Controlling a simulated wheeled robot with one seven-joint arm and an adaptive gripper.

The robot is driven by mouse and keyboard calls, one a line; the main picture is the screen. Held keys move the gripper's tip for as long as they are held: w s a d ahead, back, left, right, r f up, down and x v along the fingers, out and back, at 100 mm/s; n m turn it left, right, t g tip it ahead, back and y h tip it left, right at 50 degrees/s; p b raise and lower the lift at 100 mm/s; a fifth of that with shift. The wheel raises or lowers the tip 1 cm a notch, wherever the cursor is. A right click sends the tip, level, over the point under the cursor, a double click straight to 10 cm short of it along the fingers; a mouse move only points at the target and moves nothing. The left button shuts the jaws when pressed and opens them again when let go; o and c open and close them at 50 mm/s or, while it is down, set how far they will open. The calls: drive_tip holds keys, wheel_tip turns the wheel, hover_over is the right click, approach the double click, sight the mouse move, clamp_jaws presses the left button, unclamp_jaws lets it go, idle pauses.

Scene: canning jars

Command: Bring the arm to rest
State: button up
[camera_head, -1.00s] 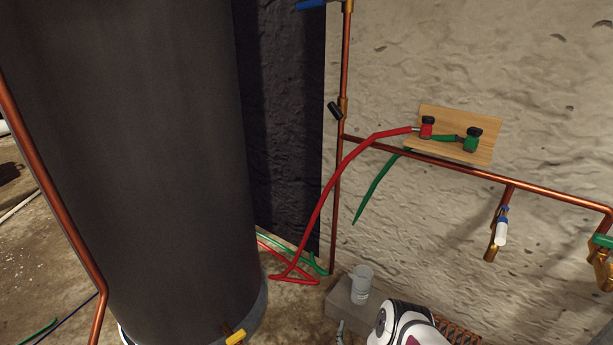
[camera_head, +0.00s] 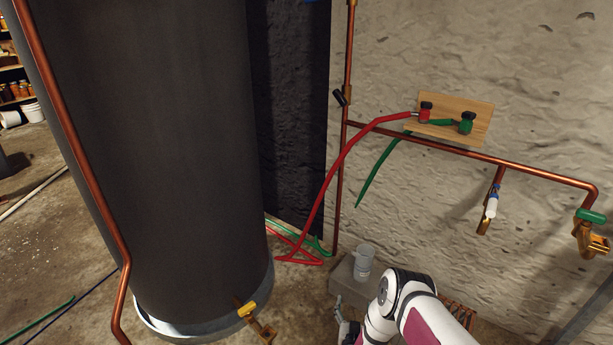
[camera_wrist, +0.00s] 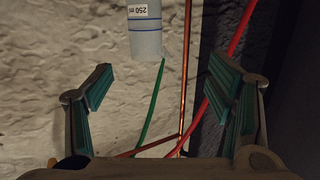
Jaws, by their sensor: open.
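My gripper (camera_wrist: 158,67) is open, its two green-padded fingers spread wide at the left and right of the wrist view. Nothing is between the pads. In the head view my white and maroon arm reaches in from the bottom edge, and part of the gripper shows low at its left, mostly hidden or cut off. A translucent measuring cup (camera_head: 364,262) stands upright on a grey block (camera_head: 346,283), just beyond the arm. The cup also shows upside down at the top of the wrist view (camera_wrist: 144,32), with a 250 label, apart from the fingers.
A large dark tank (camera_head: 160,150) stands at the left with a brass valve (camera_head: 250,312) low on it. Copper pipes (camera_head: 460,149) run along the stone wall. A red hose (camera_head: 335,175) and a green hose (camera_head: 378,170) hang from a wooden board (camera_head: 480,120).

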drive_tip(key=w+a+r+n+g+y, duration=0.2)
drive_tip(key=w+a+r+g+y, duration=0.1)
drive_tip(key=w+r, duration=1.1)
wheel_tip(320, 180, up, 20)
drive_tip(key=s+n+g+y, duration=0.1)
drive_tip(key=s+g, duration=0.2)
drive_tip(key=s+d+r+g, duration=0.3)
drive_tip(key=s+r+g, duration=0.2)
drive_tip(key=s+r, duration=1.55)
drive_tip(key=s+d+r+m+g+h, duration=0.1)
drive_tip(key=s+d+g, duration=0.15)
drive_tip(key=s, duration=1.65)
drive_tip(key=s+d+r+g, duration=0.1)
drive_tip(key=s+r+g, duration=0.15)
drive_tip(key=s, duration=1.55)
wheel_tip(320, 180, up, 35)
drive_tip(key=t+p, duration=0.3)
drive_tip(key=p, duration=3.1)
drive_tip(key=shift+s+t, duration=0.2)
drive_tip(key=shift+t, duration=0.1)
